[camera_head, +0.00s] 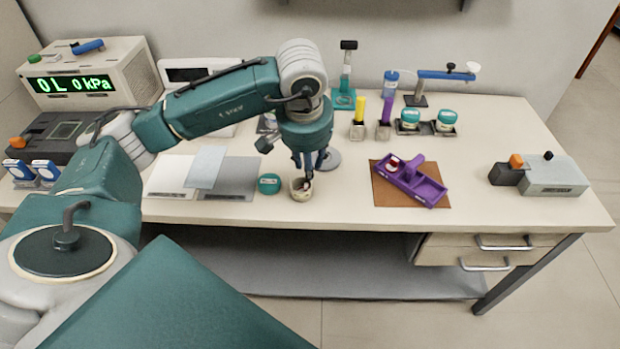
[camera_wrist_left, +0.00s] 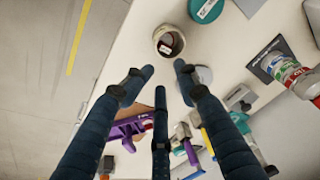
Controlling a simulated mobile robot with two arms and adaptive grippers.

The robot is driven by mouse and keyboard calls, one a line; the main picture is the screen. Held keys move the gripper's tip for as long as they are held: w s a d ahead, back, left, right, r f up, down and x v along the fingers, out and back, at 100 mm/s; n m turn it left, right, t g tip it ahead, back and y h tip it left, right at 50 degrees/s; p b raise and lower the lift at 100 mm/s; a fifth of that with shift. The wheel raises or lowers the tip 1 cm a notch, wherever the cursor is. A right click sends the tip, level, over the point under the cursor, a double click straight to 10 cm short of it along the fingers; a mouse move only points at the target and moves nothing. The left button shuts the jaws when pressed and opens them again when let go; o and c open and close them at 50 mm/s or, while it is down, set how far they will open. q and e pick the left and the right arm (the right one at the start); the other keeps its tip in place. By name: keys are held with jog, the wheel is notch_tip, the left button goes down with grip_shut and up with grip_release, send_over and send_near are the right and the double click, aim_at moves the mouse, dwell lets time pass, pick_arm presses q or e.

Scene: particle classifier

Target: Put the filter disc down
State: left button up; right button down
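My left gripper (camera_head: 308,168) points down just above a small open cream cup (camera_head: 300,195) near the table's front edge. In the left wrist view its dark fingers (camera_wrist_left: 158,85) are spread, with nothing visible between them. The cup (camera_wrist_left: 180,47) lies beyond the fingertips and holds a dark round piece with a white and red mark (camera_wrist_left: 166,43). I cannot tell whether this piece is the filter disc. A flat grey disc (camera_head: 330,160) lies on the table just right of the gripper. My right gripper is out of view.
A teal lid (camera_head: 269,184) lies left of the cup. A purple tray (camera_head: 425,188) sits on a brown mat (camera_head: 385,192) to the right. Stands and teal-lidded jars (camera_head: 445,119) are behind. The table between the cup and the mat is clear.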

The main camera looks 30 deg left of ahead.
pick_arm(q)
jog(key=shift+v, duration=1.75)
